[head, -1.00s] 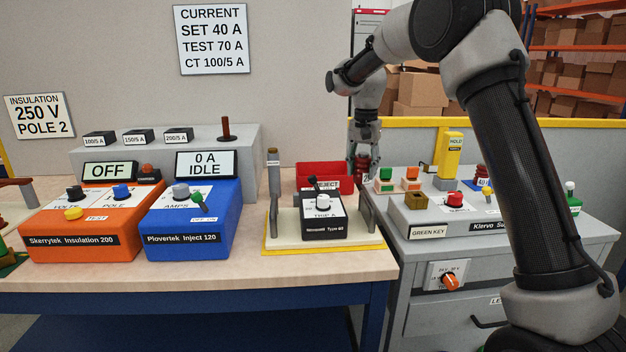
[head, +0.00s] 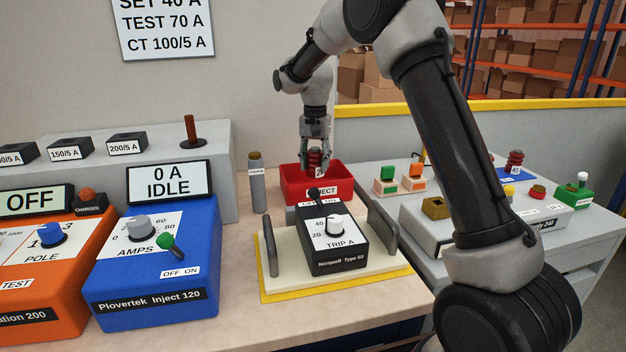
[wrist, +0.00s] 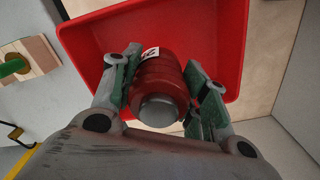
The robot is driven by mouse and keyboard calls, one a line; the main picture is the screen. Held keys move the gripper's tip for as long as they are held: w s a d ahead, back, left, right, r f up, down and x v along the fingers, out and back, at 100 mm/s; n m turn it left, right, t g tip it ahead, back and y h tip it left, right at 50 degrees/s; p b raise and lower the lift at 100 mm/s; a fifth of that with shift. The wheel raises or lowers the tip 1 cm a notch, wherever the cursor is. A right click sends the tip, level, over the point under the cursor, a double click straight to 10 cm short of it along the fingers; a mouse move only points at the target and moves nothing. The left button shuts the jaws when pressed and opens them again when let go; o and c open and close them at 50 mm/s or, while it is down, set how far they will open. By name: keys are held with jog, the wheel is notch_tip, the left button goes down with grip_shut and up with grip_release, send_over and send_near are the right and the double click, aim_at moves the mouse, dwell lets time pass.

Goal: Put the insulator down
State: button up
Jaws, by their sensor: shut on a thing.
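The insulator (head: 314,160) is a dark red ribbed piece with a white number label. My gripper (head: 315,150) is shut on it and points down over the red reject bin (head: 316,189). In the wrist view the insulator (wrist: 158,85) sits between the two fingers, its grey metal end toward the camera. The bin's red floor (wrist: 205,35) shows behind it. The front wall of the bin and the fingers hide part of the insulator in the head view. I cannot tell whether its lower end touches the bin floor.
A black Trip A relay (head: 334,235) stands on a cream stand in front of the bin. A grey post (head: 257,185) stands left of the bin. Small green and orange blocks (head: 411,178) stand to the right. Another red insulator (head: 514,162) stands further right.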

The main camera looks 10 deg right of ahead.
aim_at(315, 177)
notch_tip(315, 177, down, 5)
jog(key=shift+f, duration=0.1)
dwell(0.3)
jog(key=shift+f, duration=0.15)
jog(key=o, duration=1.2)
